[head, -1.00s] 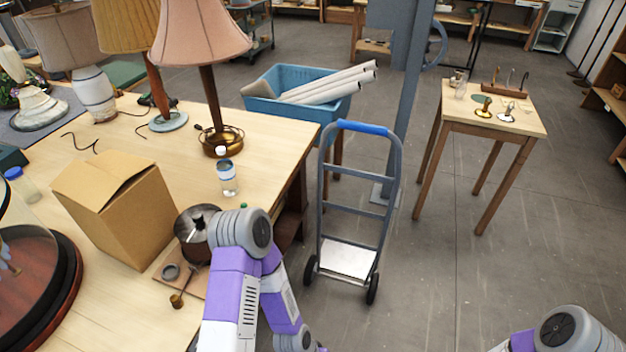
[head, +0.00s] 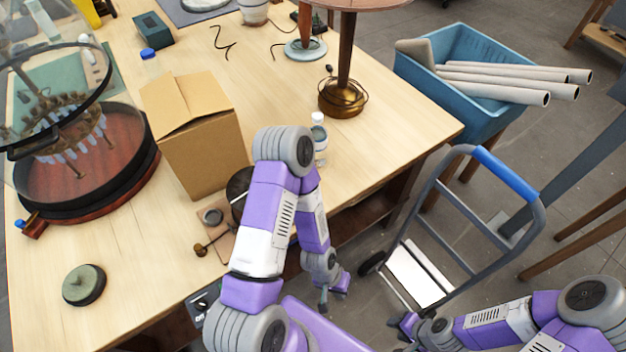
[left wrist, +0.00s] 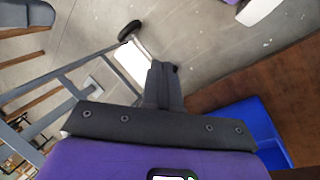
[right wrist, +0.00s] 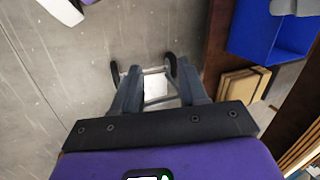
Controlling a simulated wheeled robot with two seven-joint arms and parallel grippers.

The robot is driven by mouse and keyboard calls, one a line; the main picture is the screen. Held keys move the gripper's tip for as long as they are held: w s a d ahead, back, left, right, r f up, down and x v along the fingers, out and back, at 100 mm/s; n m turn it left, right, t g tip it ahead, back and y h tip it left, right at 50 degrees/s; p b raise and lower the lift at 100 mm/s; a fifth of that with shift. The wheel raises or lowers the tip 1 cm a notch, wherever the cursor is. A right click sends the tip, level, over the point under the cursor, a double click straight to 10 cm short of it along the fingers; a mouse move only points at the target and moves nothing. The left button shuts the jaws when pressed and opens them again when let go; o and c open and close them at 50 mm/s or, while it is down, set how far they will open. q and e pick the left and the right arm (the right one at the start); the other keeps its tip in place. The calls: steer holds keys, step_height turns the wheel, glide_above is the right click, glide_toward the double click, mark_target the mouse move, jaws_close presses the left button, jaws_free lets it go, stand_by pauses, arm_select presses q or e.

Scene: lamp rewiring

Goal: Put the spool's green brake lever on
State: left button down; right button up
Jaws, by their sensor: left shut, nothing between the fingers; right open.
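The dark round spool (head: 236,188) stands on a small wooden board (head: 216,240) on the workbench. My left arm hides much of the spool in the head view. I cannot make out the green brake lever in any current view. My left gripper (head: 326,300) hangs off the bench's front edge, pointing down, away from the spool. It is shut and empty, as the left wrist view (left wrist: 163,75) shows. My right gripper (head: 406,328) is low, right of the left one, over the floor. It is open and empty in the right wrist view (right wrist: 158,88).
A cardboard box (head: 198,140) stands behind the spool, and a small bottle (head: 319,140) stands to its right. A hand truck (head: 470,225) stands right of the bench.

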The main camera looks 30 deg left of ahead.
steer(key=shift+s, duration=0.2)
steer(key=shift+o, duration=1.6)
arm_select(q)
steer(key=a+f+m+g+y, duration=0.5)
steer(key=a+m+g+y, duration=0.1)
steer(key=m+g+y, duration=0.15)
steer(key=w+a+r+t+y+b, duration=0.1)
steer(key=w+a+r+t+y, duration=0.25)
steer(key=w+r+y, duration=0.55)
steer(key=w+d+r+t+y, duration=0.2)
steer(key=w+d+r+y, duration=0.1)
steer(key=w+r, duration=0.1)
steer(key=w+d+r+t+y, duration=0.2)
steer(key=w+d+r+y, duration=0.1)
steer(key=r, duration=0.4)
steer(key=shift+w+d+r+y+b, duration=0.3)
steer(key=shift+w+y, duration=0.35)
steer(key=shift+w, duration=0.3)
arm_select(e)
steer(key=shift+w+f, duration=0.1)
steer(key=shift+f, duration=0.75)
